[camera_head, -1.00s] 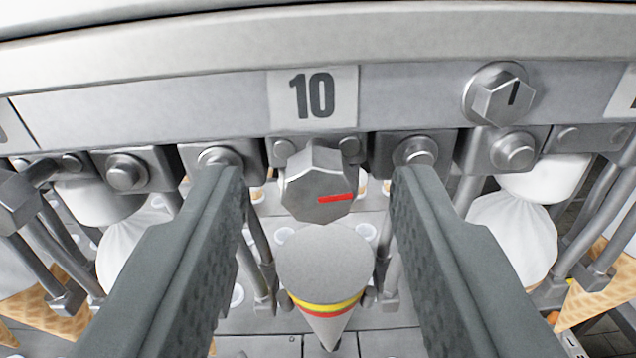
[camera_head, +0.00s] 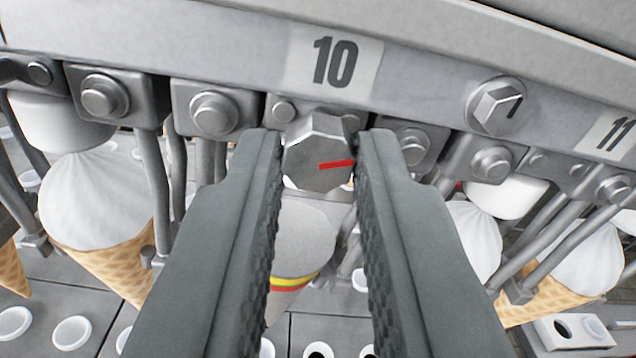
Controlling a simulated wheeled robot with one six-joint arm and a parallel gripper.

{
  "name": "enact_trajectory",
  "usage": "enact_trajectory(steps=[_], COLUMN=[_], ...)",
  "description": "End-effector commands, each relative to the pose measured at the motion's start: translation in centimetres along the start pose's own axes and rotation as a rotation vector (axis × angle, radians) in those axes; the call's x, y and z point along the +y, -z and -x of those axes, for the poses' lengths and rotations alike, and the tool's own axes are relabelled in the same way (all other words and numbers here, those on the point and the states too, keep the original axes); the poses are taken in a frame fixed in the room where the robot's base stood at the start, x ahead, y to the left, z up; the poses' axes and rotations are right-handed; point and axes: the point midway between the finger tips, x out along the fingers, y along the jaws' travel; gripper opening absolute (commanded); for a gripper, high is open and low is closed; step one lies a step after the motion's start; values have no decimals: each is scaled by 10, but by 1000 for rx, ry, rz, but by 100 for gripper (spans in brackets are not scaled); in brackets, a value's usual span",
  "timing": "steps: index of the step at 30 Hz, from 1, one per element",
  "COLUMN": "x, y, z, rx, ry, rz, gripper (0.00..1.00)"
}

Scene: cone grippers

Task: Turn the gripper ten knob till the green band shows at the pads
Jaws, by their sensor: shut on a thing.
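The gripper ten knob (camera_head: 318,168) is a grey faceted knob with a red pointer line, below the label 10 (camera_head: 334,62). The red line points right and slightly up. My gripper (camera_head: 318,160) is shut on the knob, one finger on each side. My fingers hide the cone's sides and part of the pads' area.
Cones with white tops hang at left (camera_head: 105,215) and right (camera_head: 570,270). Metal rods and blocks flank my fingers closely. A grey tray with round holes lies below.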

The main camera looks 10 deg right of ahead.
Motion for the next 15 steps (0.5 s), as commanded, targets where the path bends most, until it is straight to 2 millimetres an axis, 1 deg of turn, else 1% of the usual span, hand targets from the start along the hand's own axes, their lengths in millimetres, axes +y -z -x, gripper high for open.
enact_trajectory(steps=[5, 13, 14, 15], x=[0, 0, 0, 0], y=[0, 0, 0, 0], z=[0, 0, 0, 0], rx=[1, 1, 1, 0], ry=[0, 0, 0, 0], rz=[55, 58, 58, 58], gripper=[0, 0, 21, 29])
